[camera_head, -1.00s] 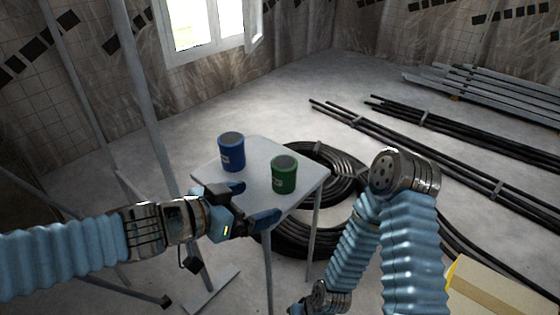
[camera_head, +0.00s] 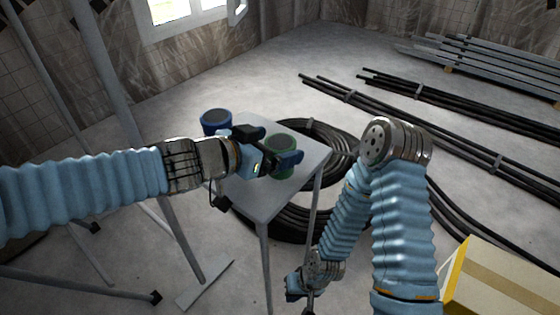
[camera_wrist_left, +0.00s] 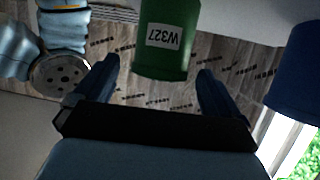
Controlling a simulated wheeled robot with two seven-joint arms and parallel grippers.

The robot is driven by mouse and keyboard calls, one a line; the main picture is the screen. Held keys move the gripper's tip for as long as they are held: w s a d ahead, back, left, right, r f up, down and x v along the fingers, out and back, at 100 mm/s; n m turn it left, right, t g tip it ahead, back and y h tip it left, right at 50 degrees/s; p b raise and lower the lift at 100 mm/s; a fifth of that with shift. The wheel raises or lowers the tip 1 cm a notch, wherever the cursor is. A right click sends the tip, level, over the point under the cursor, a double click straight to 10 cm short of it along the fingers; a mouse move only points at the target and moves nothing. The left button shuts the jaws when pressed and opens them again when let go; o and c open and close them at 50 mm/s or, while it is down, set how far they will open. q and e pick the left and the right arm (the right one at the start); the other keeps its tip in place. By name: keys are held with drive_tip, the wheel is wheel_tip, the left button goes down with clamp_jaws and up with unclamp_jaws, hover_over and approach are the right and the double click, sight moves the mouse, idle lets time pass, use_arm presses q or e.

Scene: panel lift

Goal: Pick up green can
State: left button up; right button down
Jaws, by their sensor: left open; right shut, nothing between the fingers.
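The green can (camera_head: 284,143) stands on the small grey table (camera_head: 262,203), partly hidden by my left gripper in the head view. In the left wrist view the green can (camera_wrist_left: 164,40), with a white W327 label, shows between the two fingers, slightly beyond their tips. My left gripper (camera_head: 270,147) is open, with its fingers on either side of the can and not closed on it. My right gripper (camera_head: 300,290) is low, in front of the table and to its right, shut and empty.
A blue can (camera_head: 215,121) stands on the table left of the green one, close to my left gripper. Coiled black hose (camera_head: 335,150) lies behind the table. Pipes (camera_head: 420,115) lie on the floor at right. A cardboard box (camera_head: 495,285) is at lower right.

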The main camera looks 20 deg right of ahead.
sight(286, 144)
use_arm(q)
drive_tip(key=b+x, duration=0.2)
drive_tip(key=x, duration=0.2)
drive_tip(key=shift+w+d+f, duration=0.1)
drive_tip(key=shift+d+f, duration=0.05)
drive_tip(key=shift+f, duration=0.15)
drive_tip(key=shift+r, duration=0.1)
drive_tip(key=c, duration=1.2)
